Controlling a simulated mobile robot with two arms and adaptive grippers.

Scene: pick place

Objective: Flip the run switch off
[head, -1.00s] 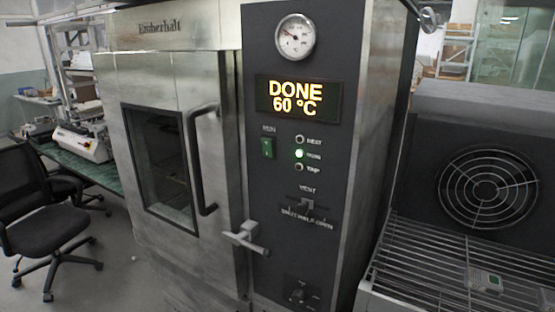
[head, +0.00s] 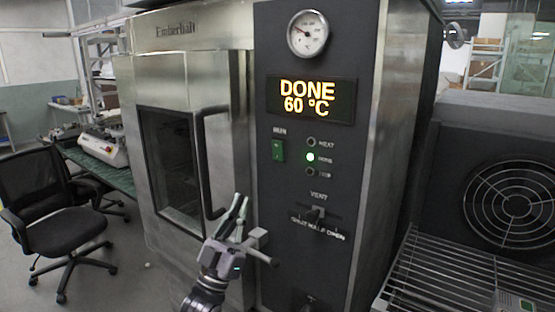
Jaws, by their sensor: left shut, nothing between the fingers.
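The green run switch (head: 278,151) sits on the oven's dark control panel (head: 345,185), under the label RUN and left of the indicator lamps. The middle lamp (head: 310,157) glows green-white. The display (head: 308,98) reads DONE 60 °C. My left gripper (head: 240,206) points upward in front of the oven door's right edge, below and to the left of the switch and apart from it. Its fingers are shut with nothing between them. It partly covers the door latch. My right gripper is not in view.
The oven door handle (head: 203,165) stands out just left of my gripper, and the latch lever (head: 262,258) juts out beside it. A vent slider (head: 318,212) is lower on the panel. A wire rack (head: 450,270) with a fan (head: 510,205) is at right.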

